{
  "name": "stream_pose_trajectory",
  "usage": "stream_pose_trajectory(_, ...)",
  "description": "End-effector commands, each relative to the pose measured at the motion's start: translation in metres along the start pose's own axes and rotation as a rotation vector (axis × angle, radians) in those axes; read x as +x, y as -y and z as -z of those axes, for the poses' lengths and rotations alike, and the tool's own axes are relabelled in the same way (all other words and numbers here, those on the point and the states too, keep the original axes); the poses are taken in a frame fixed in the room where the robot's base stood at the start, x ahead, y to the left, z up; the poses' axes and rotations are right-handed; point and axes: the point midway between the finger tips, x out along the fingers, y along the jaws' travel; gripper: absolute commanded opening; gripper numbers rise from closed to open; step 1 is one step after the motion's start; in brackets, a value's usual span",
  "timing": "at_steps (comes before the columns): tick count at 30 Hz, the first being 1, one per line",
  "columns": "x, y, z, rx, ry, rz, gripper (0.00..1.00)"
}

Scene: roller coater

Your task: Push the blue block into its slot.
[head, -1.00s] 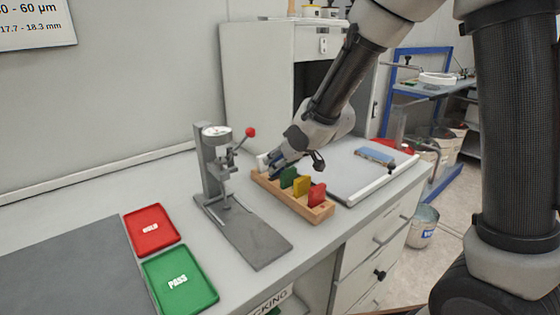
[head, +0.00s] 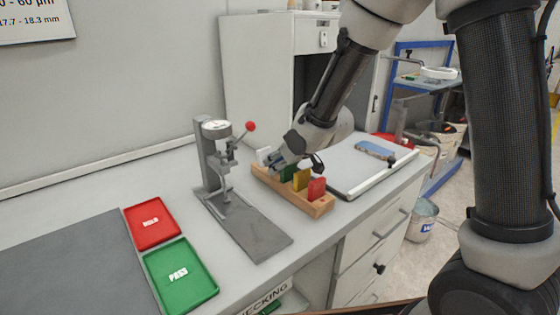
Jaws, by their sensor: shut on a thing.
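A wooden rack (head: 318,209) with a row of slots stands on the bench. A green block (head: 287,173), a yellow block (head: 301,180) and a red block (head: 317,188) stand in its right part, and a pale block (head: 264,154) stands at its far left end. I cannot tell how deep the blue block sits.
A dial gauge stand (head: 213,170) with a red-knobbed lever is left of the rack. A red HOLD tray (head: 152,226) and a green PASS tray (head: 180,276) lie at the front left. A white board (head: 350,170) with a frame lies right of the rack.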

Motion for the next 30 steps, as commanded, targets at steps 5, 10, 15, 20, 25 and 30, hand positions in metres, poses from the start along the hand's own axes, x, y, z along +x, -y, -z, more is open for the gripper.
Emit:
stream_pose_trajectory(5,0.000,0.000,0.000,0.000,0.000,0.000,0.18)
stream_pose_trajectory(10,-0.004,0.000,0.004,0.001,0.000,0.000,0.18)
stream_pose_trajectory(15,-0.009,0.000,0.009,0.001,-0.001,0.000,0.18)
stream_pose_trajectory(20,-0.014,0.000,0.014,0.000,0.000,0.000,0.18)
stream_pose_trajectory(25,-0.015,0.000,0.015,0.001,0.001,0.000,0.18)
stream_pose_trajectory(30,-0.015,0.000,0.015,0.001,0.001,0.000,0.18)
